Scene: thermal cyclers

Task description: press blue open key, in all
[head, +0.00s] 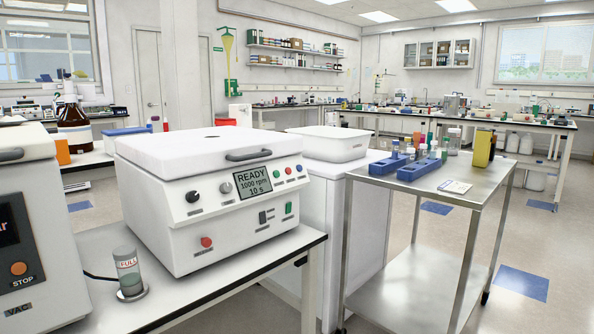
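A white benchtop device (150,165) with a closed lid and a dark lid handle (249,155) stands on the bench at left centre. Its front display (253,181) reads READY, 1000 rpm, 10 s. Right of the display is a row of small round keys: a green key (276,174), a red key (287,171) and the blue key (299,168) at the far right. The key labels are too small to read. Neither of my grippers is in view, and nothing touches the panel.
The panel also has knobs, a red knob (207,242) and a green switch (289,208). A container labelled FULL (127,268) stands front left of the device. Another machine (22,225) is at the left edge. A metal cart (420,190) with blue racks (418,169) stands at right.

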